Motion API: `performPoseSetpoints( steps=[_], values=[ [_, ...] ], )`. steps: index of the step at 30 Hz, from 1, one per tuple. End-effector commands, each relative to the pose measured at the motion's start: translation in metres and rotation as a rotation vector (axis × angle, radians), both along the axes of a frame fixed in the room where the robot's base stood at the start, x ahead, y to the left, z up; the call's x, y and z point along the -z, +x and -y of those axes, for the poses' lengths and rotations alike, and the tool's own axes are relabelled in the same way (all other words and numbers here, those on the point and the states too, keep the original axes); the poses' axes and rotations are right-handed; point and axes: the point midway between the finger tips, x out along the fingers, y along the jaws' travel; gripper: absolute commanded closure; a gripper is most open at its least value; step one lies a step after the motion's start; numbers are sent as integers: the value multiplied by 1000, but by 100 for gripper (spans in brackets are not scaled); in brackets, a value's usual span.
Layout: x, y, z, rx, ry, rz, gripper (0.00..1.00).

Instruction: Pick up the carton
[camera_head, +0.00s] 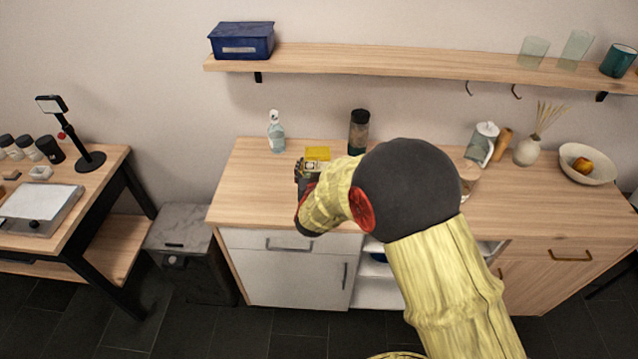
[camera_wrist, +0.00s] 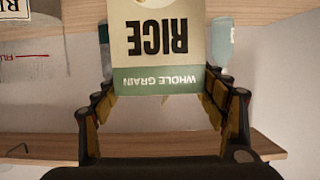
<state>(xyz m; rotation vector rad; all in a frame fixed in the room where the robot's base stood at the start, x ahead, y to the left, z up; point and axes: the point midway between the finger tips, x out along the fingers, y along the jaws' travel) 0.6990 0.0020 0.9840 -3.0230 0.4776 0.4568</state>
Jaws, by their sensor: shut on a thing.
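The carton (camera_wrist: 155,40) is a cream box with a green band, and its "WHOLE GRAIN RICE" label appears upside down in the wrist view. My gripper (camera_wrist: 162,98) has one finger on each side of it and is shut on it.
A spray bottle (camera_head: 276,132) and a dark tumbler (camera_head: 358,132) stand behind on the counter (camera_head: 245,185). A glass canister (camera_head: 481,144), a vase (camera_head: 527,149) and a fruit bowl (camera_head: 588,166) stand to the right. A wall shelf (camera_head: 400,61) runs above.

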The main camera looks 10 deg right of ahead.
Motion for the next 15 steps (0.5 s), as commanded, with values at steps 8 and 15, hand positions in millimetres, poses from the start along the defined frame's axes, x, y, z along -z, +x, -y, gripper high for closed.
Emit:
performPoseSetpoints(
  steps=[8,15],
  values=[
    [-1,0,0,0,0,1,82],
    [-6,1,0,0,0,2,82]
  ],
)
